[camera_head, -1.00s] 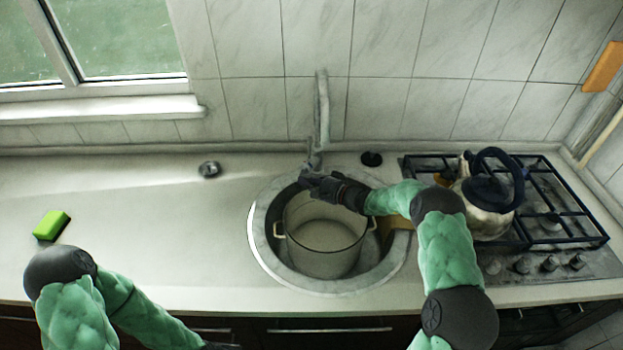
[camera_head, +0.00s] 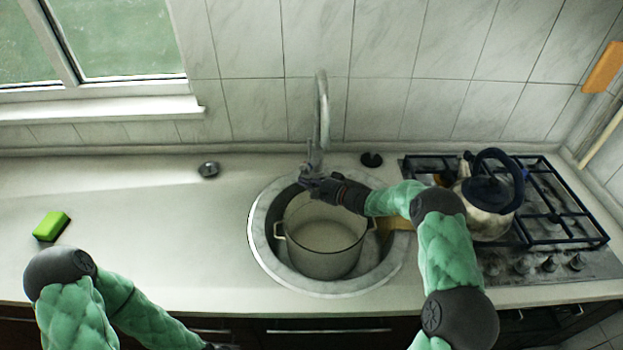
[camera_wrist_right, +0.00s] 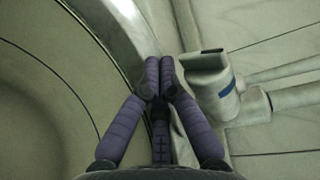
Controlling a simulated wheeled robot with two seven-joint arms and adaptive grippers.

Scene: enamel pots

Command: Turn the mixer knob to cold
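The mixer tap (camera_head: 323,115) stands behind the sink, its spout rising in front of the tiles. In the right wrist view, a pale tap part with a blue mark (camera_wrist_right: 212,82), which looks like the knob, is just right of my fingers. My right gripper (camera_head: 309,181) is at the tap's base above the sink's back rim. In the wrist view its purple fingers (camera_wrist_right: 160,75) meet at the tips, with nothing visible between them. They are beside the marked part; whether they touch it, I cannot tell. Only a dark sliver of my left gripper shows at the bottom edge.
A white pot (camera_head: 322,240) stands in the round sink (camera_head: 268,262), below my right gripper. A kettle (camera_head: 487,205) is on the gas hob (camera_head: 560,212) to the right. A green sponge (camera_head: 51,226) lies at the left. The counter between sponge and sink is mostly clear.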

